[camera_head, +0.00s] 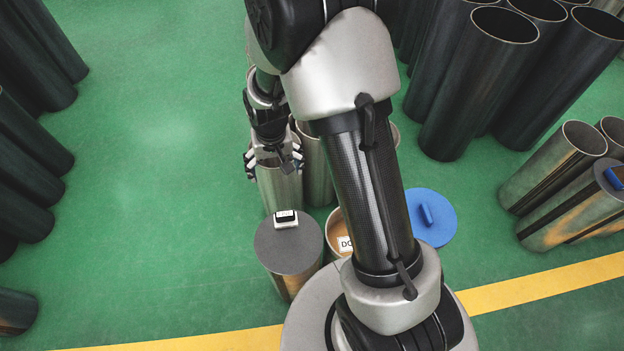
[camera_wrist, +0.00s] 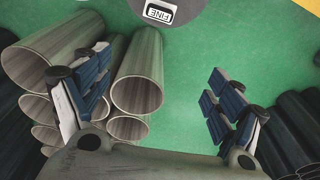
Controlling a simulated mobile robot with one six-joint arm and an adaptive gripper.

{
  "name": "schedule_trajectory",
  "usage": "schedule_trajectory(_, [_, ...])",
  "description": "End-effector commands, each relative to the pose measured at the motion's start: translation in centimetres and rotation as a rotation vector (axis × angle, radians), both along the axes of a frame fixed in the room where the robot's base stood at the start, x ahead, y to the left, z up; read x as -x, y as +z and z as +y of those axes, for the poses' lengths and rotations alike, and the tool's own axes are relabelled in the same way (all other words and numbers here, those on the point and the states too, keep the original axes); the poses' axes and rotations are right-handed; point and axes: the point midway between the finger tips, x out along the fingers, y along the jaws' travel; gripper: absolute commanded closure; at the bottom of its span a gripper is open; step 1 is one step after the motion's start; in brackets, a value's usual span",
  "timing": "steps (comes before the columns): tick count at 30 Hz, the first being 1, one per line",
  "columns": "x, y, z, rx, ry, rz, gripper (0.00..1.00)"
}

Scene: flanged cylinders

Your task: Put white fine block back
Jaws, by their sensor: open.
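The white block (camera_head: 286,219) with a dark label lies on the round grey lid (camera_head: 285,248) of a cylinder. In the wrist view, the white block (camera_wrist: 159,11) reads "FINE" and is near the top edge, on the grey lid (camera_wrist: 192,22). My gripper (camera_head: 273,161) is open and empty, with its blue-padded fingers spread wide in the wrist view (camera_wrist: 158,100). It hangs behind the block in the head view, over or close to an open metal cylinder (camera_head: 281,190). The block is apart from the fingers.
Open metal cylinders (camera_wrist: 137,92) crowd the left of the wrist view. An open cylinder (camera_head: 333,224) holds a white label reading "DO", partly hidden by my arm. A blue lid (camera_head: 430,217) is right of my arm. Dark tubes (camera_head: 478,85) stand at both sides; green floor (camera_head: 150,190) is clear at left.

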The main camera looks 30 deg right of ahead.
Motion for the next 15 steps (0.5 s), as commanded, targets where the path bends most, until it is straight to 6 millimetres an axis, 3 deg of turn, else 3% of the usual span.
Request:
schedule_trajectory(1, [0.4,3.3,0.0,0.001,0.013,-0.030,0.14])
schedule_trajectory(6, [3.6,12.0,0.0,0.010,0.065,-0.096,0.14])
schedule_trajectory(12, [9.6,19.7,0.0,0.025,0.124,-0.171,0.14])
schedule_trajectory(15, [13.0,22.4,-0.1,0.035,0.153,-0.210,0.14])
